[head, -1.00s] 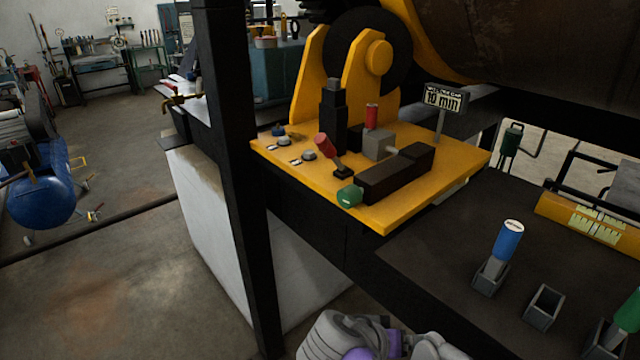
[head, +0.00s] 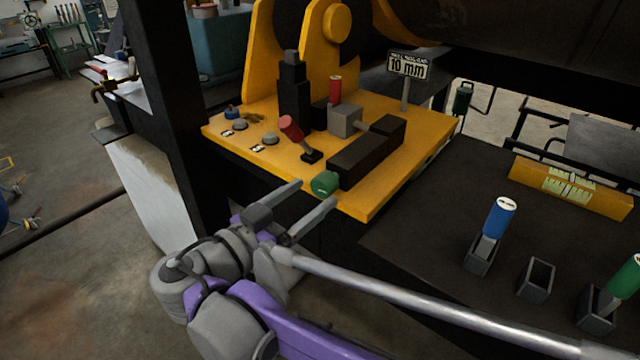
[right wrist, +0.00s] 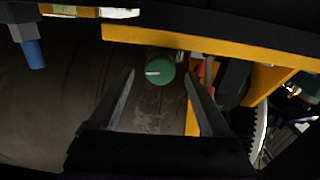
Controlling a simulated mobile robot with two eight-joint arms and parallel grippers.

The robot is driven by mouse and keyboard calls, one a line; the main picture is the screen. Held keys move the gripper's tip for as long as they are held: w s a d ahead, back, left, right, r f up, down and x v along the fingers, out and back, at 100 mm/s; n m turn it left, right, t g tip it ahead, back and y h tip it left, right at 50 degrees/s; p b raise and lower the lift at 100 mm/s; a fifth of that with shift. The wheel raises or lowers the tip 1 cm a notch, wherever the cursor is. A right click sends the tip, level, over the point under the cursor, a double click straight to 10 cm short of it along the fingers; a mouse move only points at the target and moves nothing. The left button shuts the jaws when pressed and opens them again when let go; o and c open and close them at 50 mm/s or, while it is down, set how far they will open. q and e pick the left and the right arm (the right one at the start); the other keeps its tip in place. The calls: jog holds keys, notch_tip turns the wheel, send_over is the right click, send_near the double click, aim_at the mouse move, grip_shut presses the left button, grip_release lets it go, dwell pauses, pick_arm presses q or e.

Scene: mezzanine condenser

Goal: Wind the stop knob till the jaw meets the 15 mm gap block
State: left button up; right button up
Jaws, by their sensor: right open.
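The green stop knob (head: 325,183) sits on the near end of a dark slide housing (head: 365,155) on the yellow plate. A thin rod joins the housing to a grey block (head: 345,120), which looks like the jaw. A red-handled block (head: 335,90) stands upright just behind it; its size marking and any remaining gap are hidden. My right gripper (head: 315,193) is open and empty, just short of the knob. In the right wrist view the knob (right wrist: 160,70), with a white line, shows between the spread fingers (right wrist: 160,78). My left gripper is out of view.
A red-topped lever (head: 292,130) and grey buttons (head: 269,138) stand left of the housing. A sign (head: 408,65) reads 10 mm. On the dark bench, blue-handled (head: 499,218) and green-handled (head: 625,278) blocks stand in holders, with an empty holder (head: 537,278) between them. A black post (head: 165,90) rises at left.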

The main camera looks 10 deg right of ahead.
aim_at(318, 189)
jog(key=shift+x, duration=1.9)
grip_shut()
jog(key=shift+n+p, duration=0.4)
jog(key=shift+n, duration=0.3)
